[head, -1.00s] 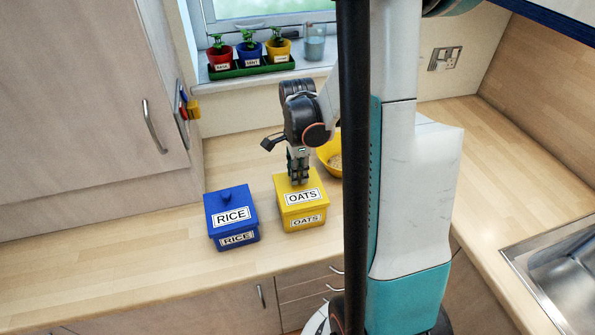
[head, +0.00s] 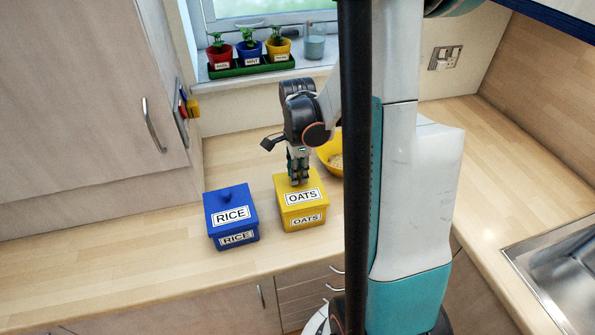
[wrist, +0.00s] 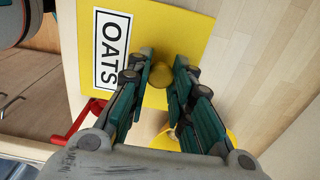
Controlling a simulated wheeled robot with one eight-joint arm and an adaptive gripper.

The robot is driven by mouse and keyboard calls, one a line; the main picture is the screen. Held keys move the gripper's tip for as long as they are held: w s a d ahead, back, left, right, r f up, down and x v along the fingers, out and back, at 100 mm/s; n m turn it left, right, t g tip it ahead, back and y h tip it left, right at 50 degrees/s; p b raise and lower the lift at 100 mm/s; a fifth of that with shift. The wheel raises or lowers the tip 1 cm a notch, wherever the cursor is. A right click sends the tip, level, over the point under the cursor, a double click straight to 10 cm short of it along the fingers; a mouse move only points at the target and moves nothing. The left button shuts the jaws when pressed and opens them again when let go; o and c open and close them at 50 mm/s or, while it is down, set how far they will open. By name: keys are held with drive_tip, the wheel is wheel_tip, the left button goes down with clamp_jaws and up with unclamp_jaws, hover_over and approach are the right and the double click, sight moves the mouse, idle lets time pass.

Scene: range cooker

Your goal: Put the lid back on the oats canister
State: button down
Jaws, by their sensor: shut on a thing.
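The yellow lid (head: 284,189) labelled OATS is on top of the yellow oats canister (head: 288,225) on the worktop. It looks level and lined up with the canister; I cannot tell whether it is fully seated. My gripper (head: 299,181) points down from above and is shut on the lid's round yellow knob (wrist: 162,75). In the wrist view the fingertips (wrist: 161,74) flank the knob, and the lid (wrist: 195,32) fills the top middle. The canister's inside is hidden under the lid.
A blue rice canister (head: 231,216) with its lid on stands just left. A yellow bowl (head: 329,153) is behind right, partly hidden by my arm. Potted plants in a green tray (head: 252,68) stand on the sill. The worktop's left part is clear.

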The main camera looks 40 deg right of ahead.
drive_tip(key=c, duration=0.9)
unclamp_jaws()
drive_tip(key=shift+o, duration=0.2)
drive_tip(key=shift+r, duration=0.1)
drive_tip(key=shift+r+p, duration=2.3)
drive_tip(key=shift+r, duration=1.1)
clamp_jaws()
